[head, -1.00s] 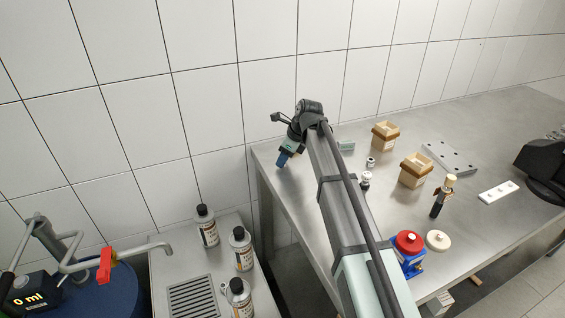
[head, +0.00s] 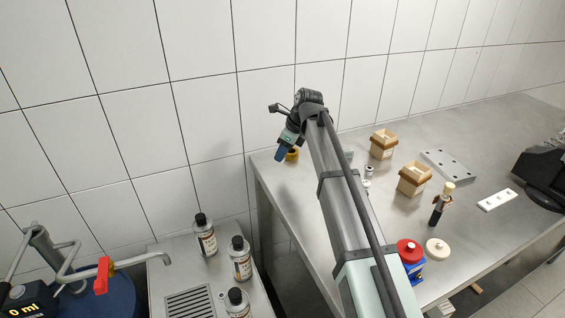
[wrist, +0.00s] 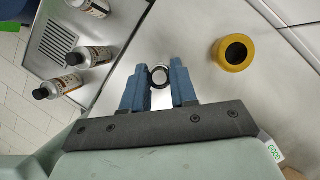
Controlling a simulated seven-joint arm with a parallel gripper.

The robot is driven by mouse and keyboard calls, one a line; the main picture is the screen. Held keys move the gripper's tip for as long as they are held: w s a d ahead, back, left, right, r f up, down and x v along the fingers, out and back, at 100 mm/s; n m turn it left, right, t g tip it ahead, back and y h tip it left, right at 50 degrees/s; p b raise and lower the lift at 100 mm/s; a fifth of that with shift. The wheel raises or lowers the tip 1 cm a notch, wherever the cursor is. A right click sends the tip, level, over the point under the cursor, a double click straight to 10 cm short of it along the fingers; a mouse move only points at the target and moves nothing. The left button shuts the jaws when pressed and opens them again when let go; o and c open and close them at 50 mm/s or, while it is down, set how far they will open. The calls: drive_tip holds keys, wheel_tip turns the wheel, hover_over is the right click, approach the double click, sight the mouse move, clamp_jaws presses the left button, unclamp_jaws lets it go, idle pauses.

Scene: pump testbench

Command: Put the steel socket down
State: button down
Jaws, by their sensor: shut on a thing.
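The steel socket (wrist: 159,76) is a small round metal ring with a dark rim, seen end-on in the wrist view. It sits between the blue fingertips of my gripper (wrist: 159,80), which is shut on it. In the head view my gripper (head: 281,154) is tilted down over the far left corner of the steel table (head: 300,205). The socket is hidden there. I cannot tell whether it touches the table.
A yellow ring-shaped cup (wrist: 234,52) stands just right of my gripper in the wrist view, close to the table edge. Bottles (head: 205,236) stand on a lower bench to the left. Cardboard boxes (head: 414,180) stand to the right. Table beyond the fingers is bare.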

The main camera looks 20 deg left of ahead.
drive_tip(key=s+a+f+n, duration=0.1)
drive_tip(key=s+a, duration=0.4)
drive_tip(key=s, duration=0.2)
drive_tip(key=s+f, duration=0.4)
drive_tip(key=s, duration=0.2)
drive_tip(key=s+d+f+n, duration=0.1)
drive_tip(key=s+f, duration=0.3)
drive_tip(key=s, duration=0.2)
drive_tip(key=s+f+n+g, duration=0.1)
drive_tip(key=s+f, duration=0.3)
drive_tip(key=s, duration=0.2)
drive_tip(key=shift+d+f, duration=0.4)
drive_tip(key=s+d+f+n+g+h, duration=0.1)
drive_tip(key=s+d+f+n+g, duration=0.15)
drive_tip(key=s+d+n, duration=0.3)
drive_tip(key=shift+n, duration=0.25)
drive_tip(key=f, duration=1.1)
drive_tip(key=s+f, duration=0.1)
drive_tip(key=f, duration=0.5)
drive_tip(key=shift+a+f, duration=0.25)
drive_tip(key=shift+a, duration=0.15)
drive_tip(key=shift+f, duration=0.1)
